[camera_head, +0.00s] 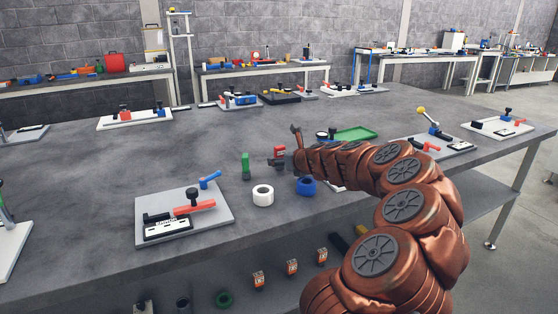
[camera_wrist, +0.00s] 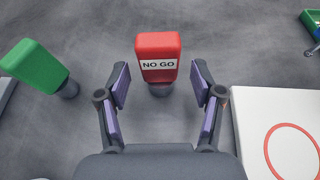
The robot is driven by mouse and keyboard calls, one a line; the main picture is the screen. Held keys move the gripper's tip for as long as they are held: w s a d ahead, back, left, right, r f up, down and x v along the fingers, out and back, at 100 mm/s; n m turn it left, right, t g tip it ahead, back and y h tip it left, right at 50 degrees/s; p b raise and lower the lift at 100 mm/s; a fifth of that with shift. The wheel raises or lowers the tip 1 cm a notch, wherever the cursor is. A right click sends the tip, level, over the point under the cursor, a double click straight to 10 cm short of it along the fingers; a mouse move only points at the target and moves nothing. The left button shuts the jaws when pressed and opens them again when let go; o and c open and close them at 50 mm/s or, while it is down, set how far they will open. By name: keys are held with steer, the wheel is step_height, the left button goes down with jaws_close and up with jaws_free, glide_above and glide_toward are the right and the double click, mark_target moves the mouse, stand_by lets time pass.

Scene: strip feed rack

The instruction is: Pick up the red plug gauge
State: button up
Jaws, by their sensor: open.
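The red plug gauge (camera_wrist: 158,50) stands upright on the grey table in the wrist view, with a white "NO GO" label facing me and a dark round lower end. My gripper (camera_wrist: 160,84) is open, its two purple-padded fingers reaching toward the gauge from either side, and the label sits just beyond the fingertips. Nothing is held. In the head view the red gauge (camera_head: 279,151) is small and partly hidden by my gripper (camera_head: 286,150). A green plug gauge (camera_wrist: 34,65) stands to the left, and it also shows in the head view (camera_head: 245,163).
A white ring (camera_head: 263,195) and a blue ring (camera_head: 306,186) lie in front of the gauges. A fixture plate (camera_head: 184,214) with a red clamp is at the left. A white plate (camera_wrist: 277,130) with a red circle is close right of my gripper. A green tray (camera_head: 355,134) is behind.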

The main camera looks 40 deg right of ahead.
steer(key=shift+x, duration=1.05)
jaws_close()
